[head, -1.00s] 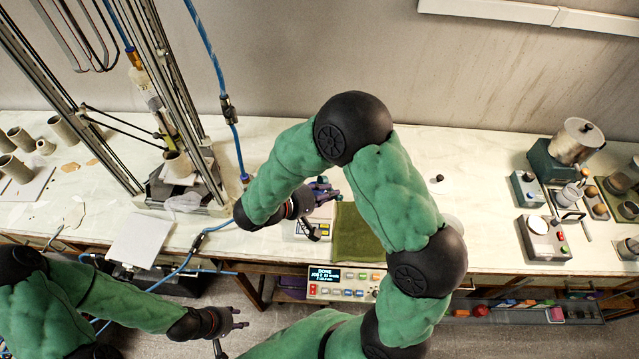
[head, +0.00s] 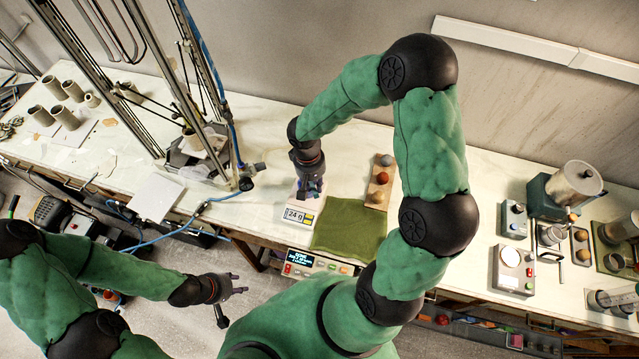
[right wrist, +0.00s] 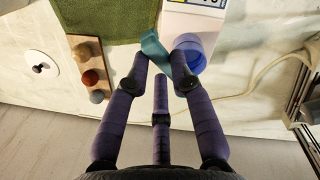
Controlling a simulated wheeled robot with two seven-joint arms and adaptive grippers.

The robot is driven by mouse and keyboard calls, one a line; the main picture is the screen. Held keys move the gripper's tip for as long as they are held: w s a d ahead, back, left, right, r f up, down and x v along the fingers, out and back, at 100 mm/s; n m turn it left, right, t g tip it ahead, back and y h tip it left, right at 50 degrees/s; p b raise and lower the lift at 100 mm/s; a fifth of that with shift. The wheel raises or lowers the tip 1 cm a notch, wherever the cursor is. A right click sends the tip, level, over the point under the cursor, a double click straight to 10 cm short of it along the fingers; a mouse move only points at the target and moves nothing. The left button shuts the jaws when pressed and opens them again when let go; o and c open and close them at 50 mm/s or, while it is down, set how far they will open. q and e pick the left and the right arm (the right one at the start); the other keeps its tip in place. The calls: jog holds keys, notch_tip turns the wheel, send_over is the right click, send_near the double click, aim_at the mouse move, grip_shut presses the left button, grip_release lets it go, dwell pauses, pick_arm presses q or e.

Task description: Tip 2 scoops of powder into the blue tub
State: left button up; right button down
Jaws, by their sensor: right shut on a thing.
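The blue tub (right wrist: 194,54) stands on a white scale (head: 300,212) whose display reads 24 g. In the head view my right gripper covers most of the tub. My right gripper (head: 311,188) points down over the scale. In the right wrist view its purple fingers (right wrist: 162,60) are shut on a teal scoop (right wrist: 154,47), which reaches close beside the tub's rim; I cannot tell whether they touch. Any powder in the scoop or tub is not clear. My left gripper (head: 236,283) hangs in front of the bench, with no held object visible.
A green mat (head: 345,226) lies right of the scale, with a wooden board of balls (head: 379,182) behind it. A control box (head: 312,264) sits at the bench front. A hose end (head: 250,178) lies left of the scale. Machines with knobs (head: 513,268) stand far right.

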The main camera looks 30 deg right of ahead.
jog(key=shift+w+d+r+y+p, duration=0.1)
jog(key=shift+w+r+y+p, duration=0.25)
jog(key=shift+w+r, duration=0.15)
jog(key=shift+r+p, duration=0.35)
jog(key=shift+r, duration=0.05)
jog(key=shift+r+p, duration=1.05)
jog(key=shift+f, duration=0.1)
